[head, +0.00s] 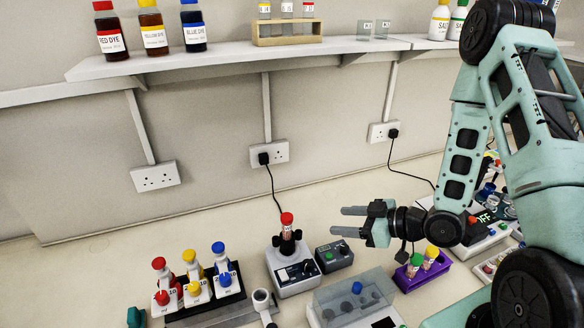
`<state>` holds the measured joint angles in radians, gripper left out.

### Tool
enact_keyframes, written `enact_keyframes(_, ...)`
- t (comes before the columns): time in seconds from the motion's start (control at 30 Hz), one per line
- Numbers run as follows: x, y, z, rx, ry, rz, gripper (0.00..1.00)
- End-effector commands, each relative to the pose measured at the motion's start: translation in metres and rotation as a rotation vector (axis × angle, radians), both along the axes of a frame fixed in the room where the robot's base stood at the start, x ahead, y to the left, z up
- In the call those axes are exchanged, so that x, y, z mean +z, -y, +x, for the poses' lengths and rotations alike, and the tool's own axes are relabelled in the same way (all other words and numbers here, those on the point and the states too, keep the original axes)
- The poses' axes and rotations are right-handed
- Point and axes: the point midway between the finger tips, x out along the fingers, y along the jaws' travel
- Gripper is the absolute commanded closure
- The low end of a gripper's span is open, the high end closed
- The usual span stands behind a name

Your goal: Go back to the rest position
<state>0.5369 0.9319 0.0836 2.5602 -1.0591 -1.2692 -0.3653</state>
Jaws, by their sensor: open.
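My gripper (347,221) is open in the middle right of the head view, its two grey fingers pointing left. It hangs above the bench, and nothing shows between the fingers. My teal arm comes in from the right edge and bends down to it. A vortex mixer (297,278) with a red-capped tube (287,225) on top stands to the left of the fingers, apart from them. A purple rack (413,281) with tubes capped green and yellow stands below and to the right of the gripper.
Pipettes with red, yellow and blue tops stand on a dark stand (207,308) at the left. A clear box (352,300) is at the front. The shelf (240,56) above holds dye bottles and a wooden tube rack (288,41). The bench (90,270) is bare at the far left.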

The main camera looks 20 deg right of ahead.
Motion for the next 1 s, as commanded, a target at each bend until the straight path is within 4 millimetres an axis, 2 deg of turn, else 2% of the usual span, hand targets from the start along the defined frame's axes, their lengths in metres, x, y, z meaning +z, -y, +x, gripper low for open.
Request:
enact_keyframes(0.13,-0.002,-0.002,0.001,0.005,-0.006,-0.012,0.45)
enact_keyframes(0.27,-0.018,-0.013,0.008,0.034,-0.057,-0.093,0.45)
enact_keyframes(0.4,-0.041,-0.034,0.017,0.065,-0.169,-0.256,0.45)
enact_keyframes(0.57,-0.054,-0.062,0.013,0.053,-0.315,-0.424,0.45)
enact_keyframes(0.67,-0.055,-0.081,0.000,0.033,-0.403,-0.505,0.45)
enact_keyframes(0.77,-0.054,-0.101,-0.023,0.010,-0.495,-0.566,0.45)
enact_keyframes(0.87,-0.051,-0.122,-0.055,-0.010,-0.589,-0.612,0.45)
enact_keyframes(1.0,-0.045,-0.148,-0.112,-0.020,-0.722,-0.656,0.45)
